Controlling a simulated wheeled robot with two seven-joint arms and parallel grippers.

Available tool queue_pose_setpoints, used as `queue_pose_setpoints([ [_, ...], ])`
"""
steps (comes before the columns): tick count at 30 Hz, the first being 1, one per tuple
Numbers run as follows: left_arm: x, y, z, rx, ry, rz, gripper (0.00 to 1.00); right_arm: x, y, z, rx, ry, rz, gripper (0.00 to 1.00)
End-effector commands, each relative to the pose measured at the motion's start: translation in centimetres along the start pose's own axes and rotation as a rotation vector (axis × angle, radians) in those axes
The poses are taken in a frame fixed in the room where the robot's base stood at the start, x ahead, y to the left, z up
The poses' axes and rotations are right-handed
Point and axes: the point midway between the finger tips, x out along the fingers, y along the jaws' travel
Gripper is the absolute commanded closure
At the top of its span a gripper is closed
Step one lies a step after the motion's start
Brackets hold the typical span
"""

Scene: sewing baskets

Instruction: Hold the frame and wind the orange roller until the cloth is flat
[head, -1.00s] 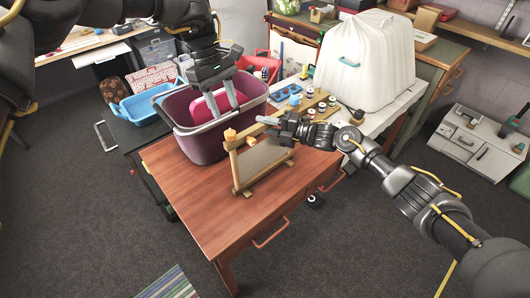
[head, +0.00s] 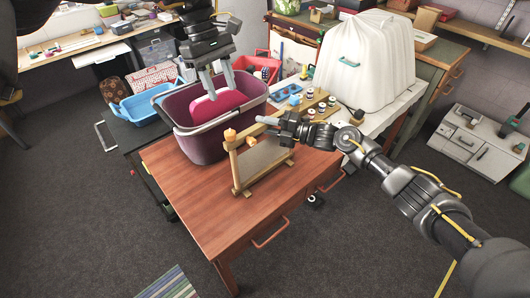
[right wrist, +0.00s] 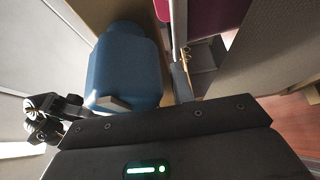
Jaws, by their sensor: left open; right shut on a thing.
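A small wooden frame (head: 236,178) stands upright on the brown table, with a greyish cloth (head: 262,158) across it. The orange roller knob (head: 230,135) is at its top left. A blue knob (head: 294,100) is at its top right, and a large blue shape (right wrist: 125,65) fills part of the right wrist view. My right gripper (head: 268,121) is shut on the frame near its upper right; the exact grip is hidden. My left gripper (head: 220,88) is open and empty, fingers down, above the pink thing in the basket, behind and left of the orange knob.
The maroon basket (head: 200,146) stands right behind the frame, with a pink thing (head: 215,105) inside. The brown table (head: 220,220) is clear in front. Spools (head: 320,108) and a white-covered bulk (head: 365,60) are behind right. A blue basket (head: 140,108) is at left.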

Motion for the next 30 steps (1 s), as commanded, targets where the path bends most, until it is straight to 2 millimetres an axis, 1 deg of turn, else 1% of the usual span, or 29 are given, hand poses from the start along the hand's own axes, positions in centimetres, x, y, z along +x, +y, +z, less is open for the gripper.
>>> queue_pose_setpoints([
  [5,0.0,0.0,0.0,0.000,0.000,0.000,0.56,0.0,-0.1,-0.1,0.002,0.002,-0.002,0.96],
  [6,0.0,0.0,0.0,0.000,0.000,0.000,0.56,0.0,-0.1,-0.1,0.002,0.002,-0.002,0.74],
  [9,0.0,0.0,0.0,0.000,0.000,0.000,0.56,0.0,-0.1,-0.1,0.002,0.002,-0.002,0.61],
  [12,0.0,0.0,0.0,0.000,0.000,0.000,0.56,0.0,-0.1,-0.1,0.001,0.001,-0.001,0.50],
  [19,0.0,0.0,0.0,0.000,0.000,0.000,0.56,0.0,0.0,0.0,0.000,0.000,-0.001,0.50],
  [23,0.0,0.0,0.0,0.000,0.000,0.000,0.56,-0.8,-0.1,0.1,0.000,-0.001,-0.001,0.50],
  [26,0.0,0.0,0.0,0.000,0.000,0.000,0.56,-2.3,-0.1,0.1,0.001,-0.002,-0.002,0.50],
  [30,0.0,0.0,0.0,0.000,0.000,0.000,0.56,-5.2,-0.2,0.1,0.000,-0.002,-0.004,0.50],
])
